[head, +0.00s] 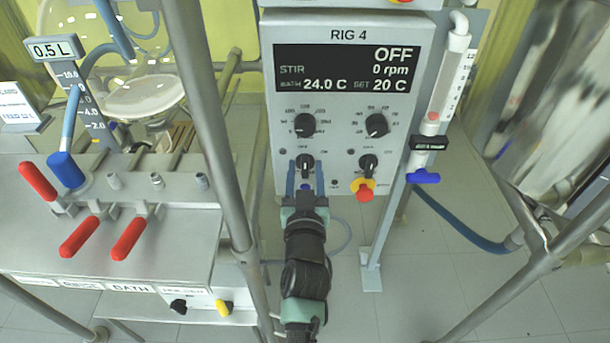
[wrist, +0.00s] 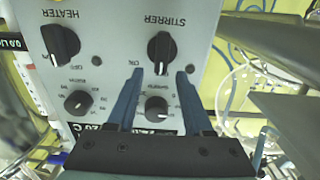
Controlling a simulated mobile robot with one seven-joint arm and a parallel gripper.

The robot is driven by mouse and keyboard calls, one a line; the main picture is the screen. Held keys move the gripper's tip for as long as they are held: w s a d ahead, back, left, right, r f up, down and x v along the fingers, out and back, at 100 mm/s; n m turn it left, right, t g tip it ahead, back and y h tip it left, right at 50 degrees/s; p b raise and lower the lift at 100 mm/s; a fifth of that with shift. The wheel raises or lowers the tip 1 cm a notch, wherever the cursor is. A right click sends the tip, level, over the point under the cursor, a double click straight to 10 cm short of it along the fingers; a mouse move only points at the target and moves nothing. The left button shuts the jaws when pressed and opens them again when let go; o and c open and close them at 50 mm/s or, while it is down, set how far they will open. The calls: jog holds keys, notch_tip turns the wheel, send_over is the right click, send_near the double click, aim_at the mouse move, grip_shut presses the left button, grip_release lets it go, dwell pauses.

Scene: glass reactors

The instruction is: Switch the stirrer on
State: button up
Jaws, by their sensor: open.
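The RIG 4 control box (head: 425,110) has a display (head: 347,70) reading OFF, STIR 0 rpm, bath 24.0 C and set 20 C. The stirrer switch (wrist: 160,52) is a black knob labelled STIRRER in the wrist view. In the head view it is the lower left knob (head: 305,163), with its grip about upright. My gripper (head: 305,175) is open in front of the panel, its blue fingers either side of this knob in the head view. In the wrist view my fingertips (wrist: 160,72) lie just short of the knob, and contact cannot be told.
The heater switch (head: 368,166) is right of the stirrer switch, above a red stop button (head: 364,190) on yellow. Two dials (head: 305,125) sit above. A metal post (head: 205,110) stands left of my arm. A blue-handled valve (head: 423,178) hangs at the right.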

jog(key=shift+w+b, duration=0.3)
jog(key=shift+w, duration=0.7)
grip_shut()
